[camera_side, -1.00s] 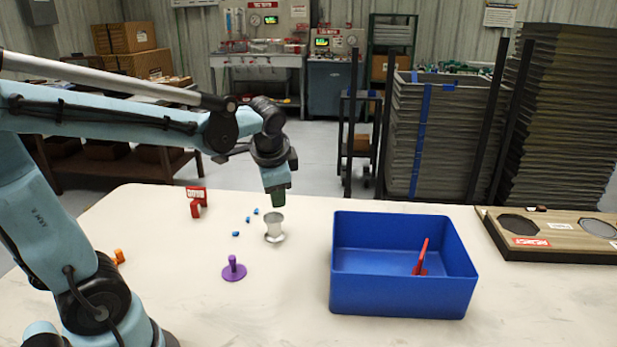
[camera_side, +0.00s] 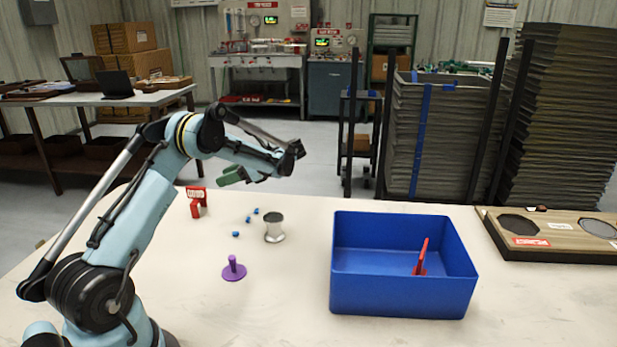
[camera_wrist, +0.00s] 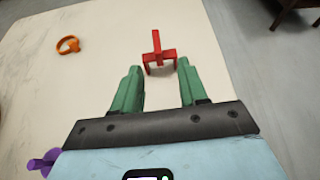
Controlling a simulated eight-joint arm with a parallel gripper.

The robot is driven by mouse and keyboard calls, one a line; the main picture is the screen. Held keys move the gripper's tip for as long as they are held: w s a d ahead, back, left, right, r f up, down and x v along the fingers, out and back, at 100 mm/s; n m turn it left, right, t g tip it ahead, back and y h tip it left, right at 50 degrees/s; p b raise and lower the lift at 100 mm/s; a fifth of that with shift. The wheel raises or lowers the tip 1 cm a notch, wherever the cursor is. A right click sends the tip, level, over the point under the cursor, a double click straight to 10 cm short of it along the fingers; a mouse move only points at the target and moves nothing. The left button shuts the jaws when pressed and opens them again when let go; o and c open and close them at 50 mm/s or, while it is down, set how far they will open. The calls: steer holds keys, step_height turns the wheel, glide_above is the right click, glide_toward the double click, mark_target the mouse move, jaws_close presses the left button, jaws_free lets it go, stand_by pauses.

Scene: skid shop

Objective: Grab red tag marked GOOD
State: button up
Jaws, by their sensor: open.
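A red tag (camera_side: 197,201) with a pale lettered panel on top stands upright on the table, left of the blue bits; its lettering is too small to read surely. In the wrist view a red tag (camera_wrist: 157,62) appears just beyond and between my fingertips, seen from above, apart from them. My gripper (camera_side: 230,176) is raised above the table, to the right of the tag in the side view. Its green fingers (camera_wrist: 160,73) are open and empty. A second red piece (camera_side: 421,258) leans inside the blue bin (camera_side: 400,297); no lettering shows on it.
A metal cup (camera_side: 274,228) stands near several small blue pieces (camera_side: 248,219). A purple peg (camera_side: 233,268) is in front. An orange ring (camera_wrist: 68,45) lies left in the wrist view. A wooden board (camera_side: 540,235) is at right. The table around the tag is mostly clear.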

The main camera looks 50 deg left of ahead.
mark_target(187, 192)
steer(key=shift+g, duration=0.4)
steer(key=x, duration=1.3)
steer(key=shift+f, duration=0.25)
jaws_close()
